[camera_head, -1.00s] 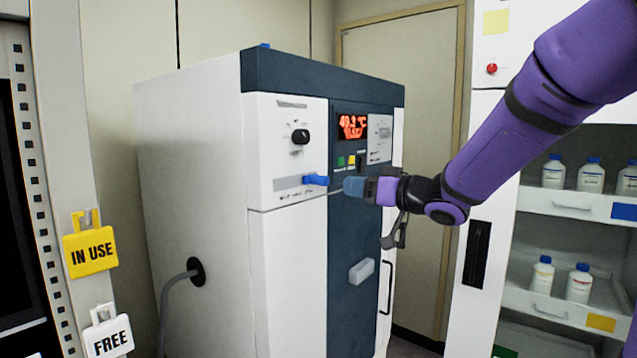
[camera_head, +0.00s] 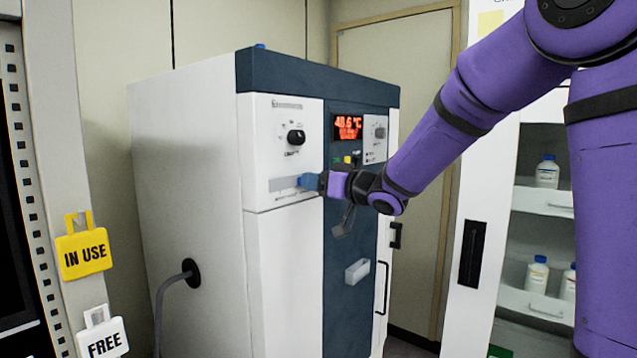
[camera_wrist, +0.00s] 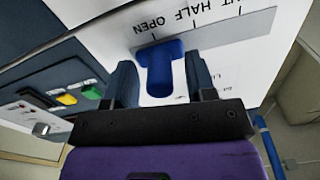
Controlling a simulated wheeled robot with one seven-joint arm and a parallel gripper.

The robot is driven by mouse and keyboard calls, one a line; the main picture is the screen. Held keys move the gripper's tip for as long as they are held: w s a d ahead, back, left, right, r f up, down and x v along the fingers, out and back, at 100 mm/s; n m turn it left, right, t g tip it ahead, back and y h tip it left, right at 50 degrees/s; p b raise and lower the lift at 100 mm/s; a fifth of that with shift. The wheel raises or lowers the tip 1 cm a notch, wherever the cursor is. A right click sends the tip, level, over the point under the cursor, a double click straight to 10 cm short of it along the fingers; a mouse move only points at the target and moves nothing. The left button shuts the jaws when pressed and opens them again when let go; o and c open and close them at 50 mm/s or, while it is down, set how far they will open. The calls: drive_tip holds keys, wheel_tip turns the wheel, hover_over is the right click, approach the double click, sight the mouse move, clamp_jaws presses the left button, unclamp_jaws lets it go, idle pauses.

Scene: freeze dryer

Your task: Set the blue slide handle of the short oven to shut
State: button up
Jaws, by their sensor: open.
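The short oven (camera_head: 190,150) is a white cabinet with a dark blue front panel, left of centre in the head view. Its blue slide handle (camera_wrist: 160,62) sits on a grey slide plate (camera_wrist: 222,30) at the mark OPEN. HALF and a partly cut-off word ending in UT follow along the plate. My gripper (camera_head: 311,182) is at the handle, in front of the plate. In the wrist view its two dark fingers stand open, one on each side of the handle, with small gaps visible. In the head view the fingers hide most of the handle.
A black knob (camera_head: 296,138) sits above the slide, and a red display (camera_head: 347,127) to its right. A light pull handle (camera_head: 358,271) is lower on the front. A shelf with bottles (camera_head: 547,171) stands at right. Yellow IN USE (camera_head: 84,254) and white FREE (camera_head: 104,340) tags hang at left.

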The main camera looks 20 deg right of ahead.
clamp_jaws()
drive_tip(key=s+a, duration=0.1)
drive_tip(key=a, duration=0.1)
drive_tip(key=s+a, duration=0.3)
drive_tip(key=a, duration=0.2)
drive_tip(key=shift+s, duration=0.3)
unclamp_jaws()
drive_tip(key=shift+s+a, duration=0.1)
drive_tip(key=shift+s, duration=0.1)
drive_tip(key=v, duration=1)
drive_tip(key=shift+s+d, duration=0.25)
drive_tip(key=shift+d, duration=0.05)
